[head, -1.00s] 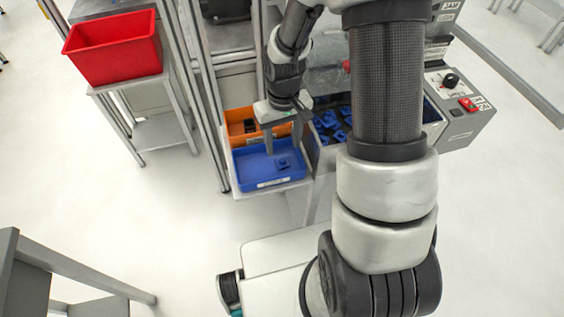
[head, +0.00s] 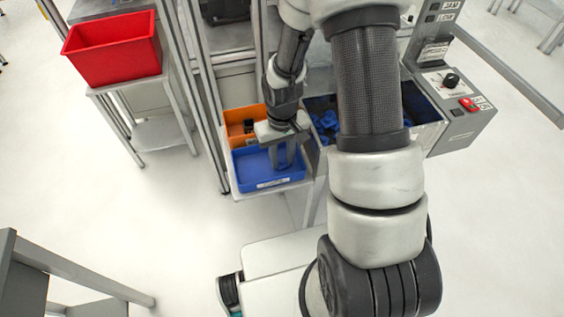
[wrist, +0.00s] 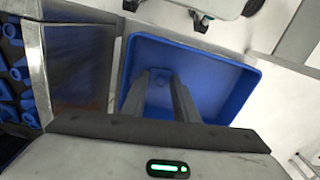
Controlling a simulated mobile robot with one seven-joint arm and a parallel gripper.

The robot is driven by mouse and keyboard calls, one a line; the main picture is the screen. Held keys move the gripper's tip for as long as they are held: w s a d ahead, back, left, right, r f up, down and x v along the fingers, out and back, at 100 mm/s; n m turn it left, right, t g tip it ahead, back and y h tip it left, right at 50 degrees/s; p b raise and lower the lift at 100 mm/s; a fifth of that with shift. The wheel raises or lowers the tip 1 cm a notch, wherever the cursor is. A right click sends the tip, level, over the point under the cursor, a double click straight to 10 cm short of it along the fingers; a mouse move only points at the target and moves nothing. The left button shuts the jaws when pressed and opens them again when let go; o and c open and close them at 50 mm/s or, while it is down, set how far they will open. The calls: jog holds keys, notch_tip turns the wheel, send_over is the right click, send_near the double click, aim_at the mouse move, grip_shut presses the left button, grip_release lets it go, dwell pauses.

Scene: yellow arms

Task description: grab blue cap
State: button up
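The blue cap (wrist: 159,82) lies on the floor of the blue tray (head: 243,178), which also shows in the wrist view (wrist: 235,88). In the wrist view it is small and nearly the same blue as the tray, seen between my fingertips. My gripper (head: 284,162) reaches down into the tray, and its two grey fingers stand apart in the wrist view (wrist: 160,88). The fingers look open around the cap; I cannot tell whether they touch it. In the head view, my gripper hides the cap.
An orange bin (head: 238,143) adjoins the tray behind. To its right is a bin holding several blue parts (head: 325,122), beside a control box with a red switch (head: 468,104). A red bin (head: 113,50) stands on a stand at left. Metal posts rise near the tray.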

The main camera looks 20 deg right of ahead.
jog(key=c, duration=0.4)
